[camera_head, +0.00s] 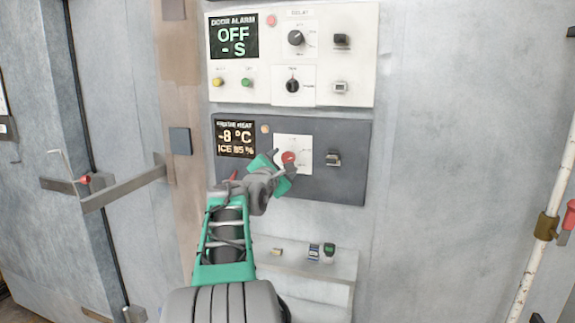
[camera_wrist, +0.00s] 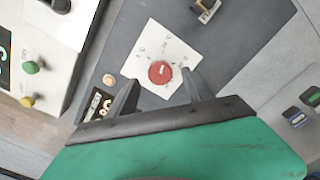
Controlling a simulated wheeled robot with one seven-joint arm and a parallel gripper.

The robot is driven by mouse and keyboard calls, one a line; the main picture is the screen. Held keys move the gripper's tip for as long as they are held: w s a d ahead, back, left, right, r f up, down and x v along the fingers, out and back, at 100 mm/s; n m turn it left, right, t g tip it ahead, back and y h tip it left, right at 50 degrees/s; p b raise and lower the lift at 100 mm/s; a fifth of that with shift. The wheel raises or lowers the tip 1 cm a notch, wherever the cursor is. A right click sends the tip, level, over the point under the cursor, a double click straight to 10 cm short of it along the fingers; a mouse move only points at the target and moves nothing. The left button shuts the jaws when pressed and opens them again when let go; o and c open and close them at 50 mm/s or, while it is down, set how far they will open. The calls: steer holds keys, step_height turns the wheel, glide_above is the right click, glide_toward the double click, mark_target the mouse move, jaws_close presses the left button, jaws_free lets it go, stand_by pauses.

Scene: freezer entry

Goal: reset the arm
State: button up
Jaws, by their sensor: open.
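My gripper (camera_head: 277,168) is raised in front of the dark grey frame-heat panel on the wall, by the red knob (camera_head: 289,157). In the wrist view my gripper (camera_wrist: 158,90) is open, its two dark fingers apart on either side of the red knob (camera_wrist: 160,72) on its white plate. I cannot tell whether the fingers touch the knob. The display (camera_head: 236,138) left of the knob reads -8 °C and ICE 85 %. My arm reaches up from the bottom of the head view.
Above is a white door-alarm panel (camera_head: 345,60) showing OFF and - S. A switch (camera_head: 333,158) sits right of the knob. A small shelf (camera_head: 340,268) below holds small items. A metal latch bar (camera_head: 125,188) juts out left; a white pipe (camera_head: 545,200) stands right.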

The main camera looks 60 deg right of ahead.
steer(key=shift+s+a, duration=0.15)
steer(key=shift+a, duration=0.95)
